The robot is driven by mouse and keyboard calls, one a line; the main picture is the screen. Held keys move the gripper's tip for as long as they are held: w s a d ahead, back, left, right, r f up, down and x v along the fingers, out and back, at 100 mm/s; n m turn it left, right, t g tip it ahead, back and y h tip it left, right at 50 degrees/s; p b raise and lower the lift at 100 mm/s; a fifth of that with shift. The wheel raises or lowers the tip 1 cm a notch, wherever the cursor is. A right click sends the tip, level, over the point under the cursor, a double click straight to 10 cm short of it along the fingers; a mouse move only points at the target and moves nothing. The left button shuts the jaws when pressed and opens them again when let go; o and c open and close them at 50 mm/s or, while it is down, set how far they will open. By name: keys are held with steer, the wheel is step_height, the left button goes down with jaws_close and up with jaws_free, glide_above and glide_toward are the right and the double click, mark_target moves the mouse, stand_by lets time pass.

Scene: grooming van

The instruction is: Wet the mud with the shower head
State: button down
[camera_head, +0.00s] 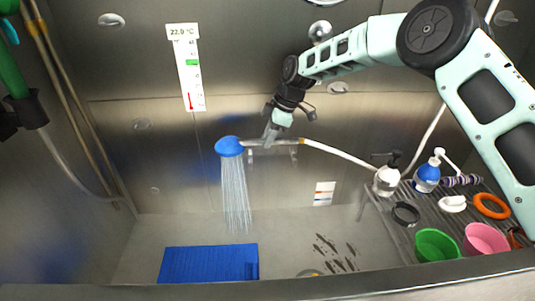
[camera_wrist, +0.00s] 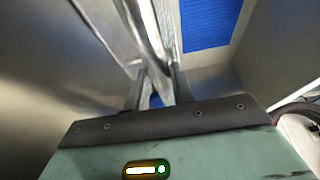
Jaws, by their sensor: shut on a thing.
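The blue shower head (camera_head: 229,146) is in the head view, with water streaming straight down from it. My gripper (camera_head: 270,138) is shut on the shower head's grey handle, and a white hose runs from the handle to the right. In the wrist view my gripper (camera_wrist: 157,90) is shut around the metal handle (camera_wrist: 148,40). The water falls on the tub floor near the right part of the blue mat. The mud (camera_head: 336,252) shows as dark streaks on the tub floor, to the right of the stream and apart from it.
The blue mat (camera_head: 205,264) lies on the tub floor at left; it also shows in the wrist view (camera_wrist: 207,22). A rack (camera_head: 380,205) at right holds bottles, a green bowl (camera_head: 436,245), a pink bowl (camera_head: 485,240) and rings. The tub's front rim (camera_head: 300,289) crosses the foreground.

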mark_target(261, 139)
step_height(261, 139, up, 5)
steer(key=shift+f, duration=0.2)
steer(key=shift+r+p, duration=1.45)
steer(key=shift+r, duration=0.65)
steer(key=shift+s, duration=0.15)
steer(key=shift+s+f+b, duration=0.15)
steer(key=shift+s+b, duration=0.15)
steer(key=shift+b, duration=0.2)
steer(key=s+d+f+n+t+h+b, duration=0.25)
steer(key=s+d+h+b, duration=0.25)
steer(key=s+d+b, duration=0.95)
steer(key=s+d+f+b, duration=0.2)
steer(key=s+f, duration=0.4)
steer(key=f, duration=0.4)
steer(key=shift+d+m+b, duration=0.15)
steer(key=shift+m+b, duration=0.3)
steer(key=shift+b, duration=0.05)
